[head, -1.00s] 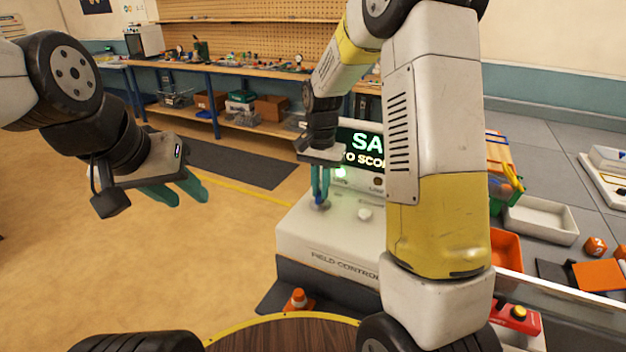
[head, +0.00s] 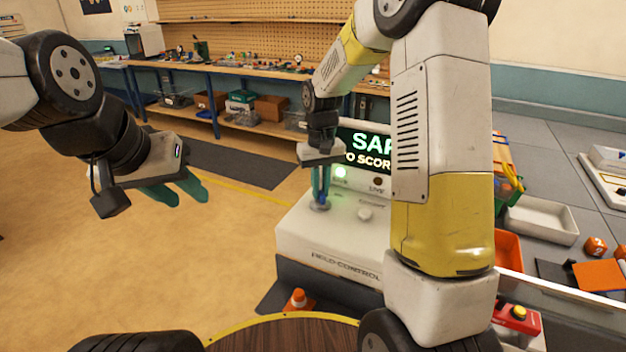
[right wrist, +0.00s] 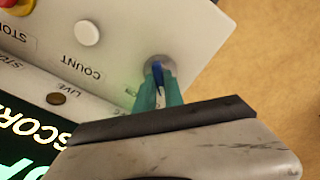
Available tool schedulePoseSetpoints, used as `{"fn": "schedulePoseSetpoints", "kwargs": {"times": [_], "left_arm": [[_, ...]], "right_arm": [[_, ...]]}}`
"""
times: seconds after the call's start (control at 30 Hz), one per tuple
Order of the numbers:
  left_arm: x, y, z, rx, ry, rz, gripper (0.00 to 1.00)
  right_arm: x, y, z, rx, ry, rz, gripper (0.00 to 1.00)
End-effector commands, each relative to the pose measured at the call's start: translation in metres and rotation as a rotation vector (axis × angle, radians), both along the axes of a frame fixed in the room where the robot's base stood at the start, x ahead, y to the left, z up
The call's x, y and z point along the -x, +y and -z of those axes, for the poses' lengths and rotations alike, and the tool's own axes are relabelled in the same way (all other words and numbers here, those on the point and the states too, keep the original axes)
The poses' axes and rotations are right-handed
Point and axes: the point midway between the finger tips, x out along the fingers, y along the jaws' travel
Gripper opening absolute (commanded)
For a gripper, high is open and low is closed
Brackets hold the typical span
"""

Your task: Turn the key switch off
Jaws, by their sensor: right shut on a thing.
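The key switch (right wrist: 158,66) is a round metal socket with a blue key (right wrist: 157,72) in it, on the top of the white field control box (head: 325,243). In the head view the key switch (head: 319,206) is at the left of the box's top, mostly covered by my fingers. My right gripper (head: 320,192) points down at it, its teal fingers shut on the blue key; the right wrist view shows the fingers (right wrist: 160,90) on both sides of the key. My left gripper (head: 180,193) hangs open and empty over the floor at left.
The box's screen (head: 365,148) reads "SA…" in green, partly hidden by my arm. A green lamp (head: 340,172) is lit beside a dark LIVE lamp (head: 377,181). A white COUNT button (right wrist: 87,33) is near the key.

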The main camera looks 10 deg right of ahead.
Motion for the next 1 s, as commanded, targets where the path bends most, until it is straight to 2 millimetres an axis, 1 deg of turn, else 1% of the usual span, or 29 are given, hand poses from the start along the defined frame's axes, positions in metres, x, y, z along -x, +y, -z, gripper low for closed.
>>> {"fn": "schedulePoseSetpoints", "kwargs": {"times": [0.53,0.57,0.6,0.67,1.0], "left_arm": [[0.0000,0.0000,0.0000,0.000,0.000,0.000,0.36],[0.0000,0.0000,0.0000,0.000,0.000,0.000,0.36],[0.0000,0.0000,0.0000,0.000,0.000,0.000,0.36],[0.0000,0.0000,0.0000,0.000,0.000,0.000,0.36],[0.0000,0.0000,0.0000,0.000,0.000,0.000,0.36]], "right_arm": [[-0.0012,-0.0001,-0.0013,0.000,-0.004,-0.028,0.00],[-0.0012,-0.0001,-0.0013,0.000,-0.004,-0.028,0.15],[-0.0012,-0.0001,-0.0012,0.000,-0.004,-0.028,0.23],[-0.0010,0.0000,-0.0011,0.000,-0.004,-0.027,0.34],[-0.0007,0.0000,-0.0022,0.000,-0.002,-0.026,0.35]]}}
